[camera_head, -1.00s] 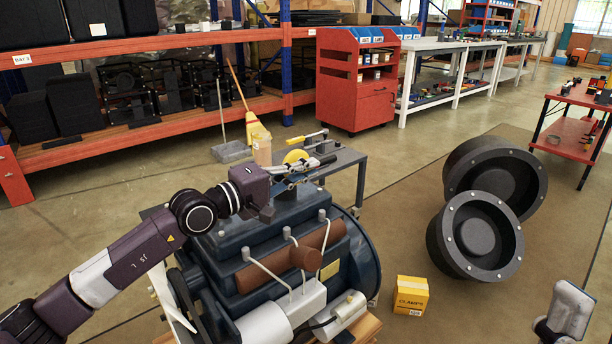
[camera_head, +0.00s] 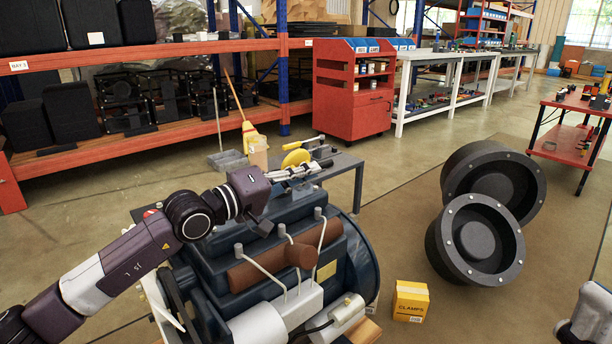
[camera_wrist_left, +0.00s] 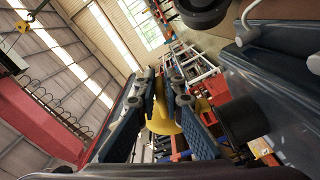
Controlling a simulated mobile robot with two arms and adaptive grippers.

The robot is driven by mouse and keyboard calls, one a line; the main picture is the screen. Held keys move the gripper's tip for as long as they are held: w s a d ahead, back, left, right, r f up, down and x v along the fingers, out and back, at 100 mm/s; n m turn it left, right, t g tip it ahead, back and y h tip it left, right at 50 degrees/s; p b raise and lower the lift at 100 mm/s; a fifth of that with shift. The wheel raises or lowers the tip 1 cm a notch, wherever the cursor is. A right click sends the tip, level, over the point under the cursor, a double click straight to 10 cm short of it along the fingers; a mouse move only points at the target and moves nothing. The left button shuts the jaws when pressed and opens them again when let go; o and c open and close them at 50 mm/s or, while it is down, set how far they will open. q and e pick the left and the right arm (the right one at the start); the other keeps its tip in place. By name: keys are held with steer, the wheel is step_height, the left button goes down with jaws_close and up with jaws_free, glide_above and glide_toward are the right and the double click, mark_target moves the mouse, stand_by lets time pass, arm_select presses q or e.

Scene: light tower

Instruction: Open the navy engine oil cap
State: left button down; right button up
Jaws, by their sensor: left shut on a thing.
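The navy engine (camera_head: 350,262) stands in the lower middle of the head view, with a brown cylinder and grey pipes on top. My left gripper (camera_head: 298,170) is above its far side. A yellow round piece (camera_head: 295,159), seemingly the oil cap, shows tilted at the gripper's fingertips. In the left wrist view the yellow piece (camera_wrist_left: 162,112) sits between the two fingers of the left gripper (camera_wrist_left: 164,95), which is shut on it. Whether it still touches the engine is hidden.
A grey table (camera_head: 345,165) stands just behind the engine. A yellow box (camera_head: 411,300) and two dark round flanged parts (camera_head: 476,240) lie on the floor to the right. A red cabinet (camera_head: 352,95) and shelving are farther back. Floor right of the engine is mostly open.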

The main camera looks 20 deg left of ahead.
arm_select(q)
steer(key=shift+r, duration=0.2)
steer(key=c, duration=2.2)
jaws_free()
steer(key=shift+o, duration=0.6)
steer(key=shift+f, duration=0.1)
steer(key=shift+a, duration=0.1)
steer(key=v, duration=1.2)
